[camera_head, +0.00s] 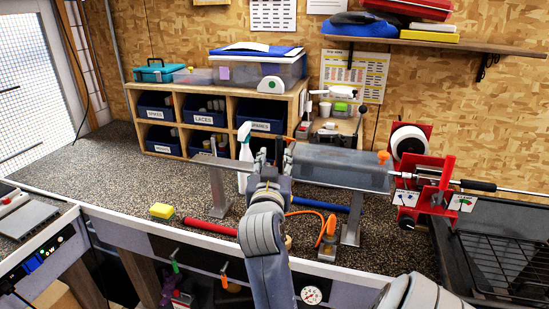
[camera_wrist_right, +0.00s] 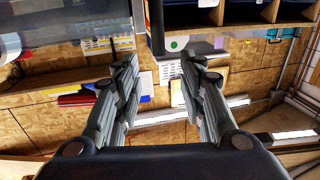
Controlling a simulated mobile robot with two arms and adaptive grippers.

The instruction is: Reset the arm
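My right gripper (camera_head: 274,156) is raised over the middle of the workbench, on an arm that comes up from the bottom of the head view. Its fingers point away toward the back wall. In the right wrist view the two fingers of this gripper (camera_wrist_right: 157,75) are spread apart with nothing between them. That view is upside down, with the wall and shelf behind the fingers. My left gripper does not show in the head view. A grey rounded part of my own body shows at the bottom right.
A grey trough (camera_head: 340,168) stands right of the gripper, and a white spray bottle (camera_head: 244,150) is close behind it. A red vise (camera_head: 415,170) holds a golf club shaft with a dark grip (camera_head: 478,185). Labelled cubbies (camera_head: 222,105) stand behind.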

